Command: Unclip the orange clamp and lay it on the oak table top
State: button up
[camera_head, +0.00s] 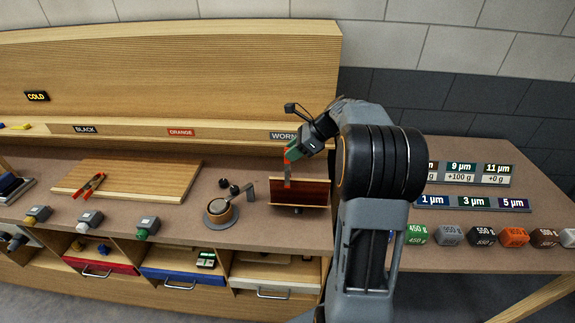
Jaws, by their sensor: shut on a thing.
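My gripper (291,149) is at the upper edge of the dark red-brown panel (313,194), right of centre. It is shut on an orange clamp (288,157), whose narrow grey part reaches down in front of the panel. I cannot tell whether the clamp still grips the panel edge. The oak table top (150,178) is a light wooden board lying on the bench to the left. Another orange-red clamp (91,185) lies on its left part. The middle and right of the board are bare.
Several coloured valves line the bench front, such as a green one (147,227). Marked weights (450,235) stand on the right table. A wooden back wall (180,70) rises behind.

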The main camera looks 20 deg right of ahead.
jog(key=shift+r, duration=0.1)
grip_shut()
notch_tip(320, 180, up, 7)
jog(key=p, duration=0.7)
dwell(0.4)
dwell(0.3)
